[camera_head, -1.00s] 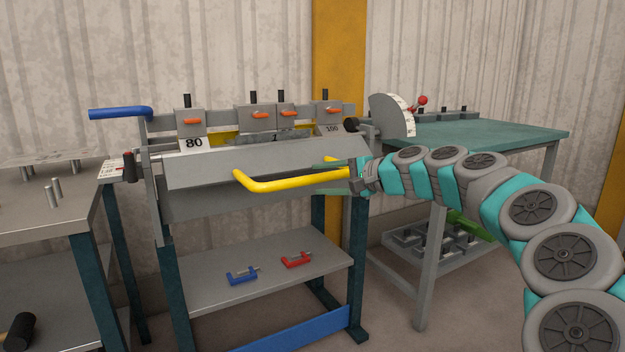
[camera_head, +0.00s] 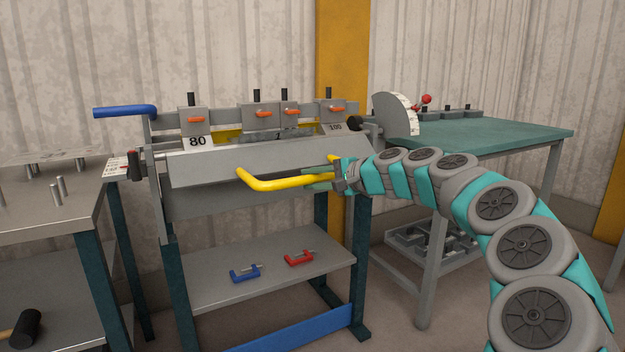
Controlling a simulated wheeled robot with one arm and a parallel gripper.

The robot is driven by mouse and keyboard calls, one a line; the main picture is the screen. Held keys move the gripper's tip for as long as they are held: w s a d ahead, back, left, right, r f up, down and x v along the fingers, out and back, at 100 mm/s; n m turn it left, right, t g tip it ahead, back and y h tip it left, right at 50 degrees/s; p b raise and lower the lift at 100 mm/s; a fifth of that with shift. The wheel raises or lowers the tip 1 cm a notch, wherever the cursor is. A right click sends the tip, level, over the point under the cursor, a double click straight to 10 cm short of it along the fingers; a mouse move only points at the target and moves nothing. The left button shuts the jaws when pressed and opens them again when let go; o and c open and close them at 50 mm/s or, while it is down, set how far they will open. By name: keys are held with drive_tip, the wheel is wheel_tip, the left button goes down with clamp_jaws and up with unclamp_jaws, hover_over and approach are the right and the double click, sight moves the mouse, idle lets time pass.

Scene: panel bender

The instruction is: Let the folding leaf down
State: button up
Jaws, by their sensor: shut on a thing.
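The folding leaf (camera_head: 225,165) is a grey plate across the front of the panel bender, sloping down toward me. A yellow bar handle (camera_head: 285,184) sticks out from its front. My gripper (camera_head: 325,174) is shut on the right part of the yellow handle, with a finger above and one below it. My wrist hides the right end of the handle and the leaf's right end.
A blue lever (camera_head: 124,112) sticks out at the bender's upper left. Blue (camera_head: 245,273) and red (camera_head: 299,258) clamps lie on the lower shelf. A metal table (camera_head: 55,192) stands left, a green-topped table (camera_head: 480,138) right.

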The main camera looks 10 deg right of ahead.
clamp_jaws()
idle(0.9)
